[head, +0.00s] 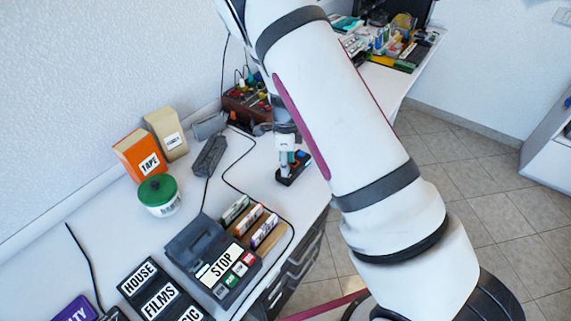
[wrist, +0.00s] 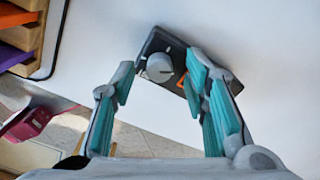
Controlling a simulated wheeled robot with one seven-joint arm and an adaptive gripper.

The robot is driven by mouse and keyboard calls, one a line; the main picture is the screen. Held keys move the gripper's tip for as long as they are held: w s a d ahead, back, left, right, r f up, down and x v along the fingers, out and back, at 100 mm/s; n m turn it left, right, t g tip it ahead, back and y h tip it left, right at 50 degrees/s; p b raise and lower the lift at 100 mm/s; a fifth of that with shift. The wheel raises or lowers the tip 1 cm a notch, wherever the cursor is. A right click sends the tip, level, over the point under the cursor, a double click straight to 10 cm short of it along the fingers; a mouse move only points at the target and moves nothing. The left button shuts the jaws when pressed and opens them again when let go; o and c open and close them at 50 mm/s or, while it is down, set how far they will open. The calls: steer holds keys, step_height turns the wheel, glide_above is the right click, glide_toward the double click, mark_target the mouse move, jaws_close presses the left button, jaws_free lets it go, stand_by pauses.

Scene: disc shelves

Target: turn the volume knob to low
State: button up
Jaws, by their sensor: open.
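The volume knob (wrist: 159,67) is a round grey knob on a small black box (wrist: 151,43), seen in the wrist view. A dark pointer line shows on its right part. An orange marking (wrist: 182,80) lies on the box to its right, partly hidden by a finger. My gripper (wrist: 160,60) is open with teal pads. In the picture its fingers stand on either side of the knob, with gaps showing. I cannot tell its height over the knob. In the head view my gripper (head: 289,156) is over the black box (head: 293,178) near the table's edge; the knob is hidden there.
A cassette rack (head: 267,243), a dark STOP player (head: 205,247) and a green-lidded jar (head: 159,196) stand to the left. A black cable (head: 243,187) runs close by. A toolbox (head: 242,107) stands behind. The floor lies beyond the table's right edge.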

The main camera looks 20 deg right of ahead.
steer(key=shift+f, duration=0.45)
jaws_close()
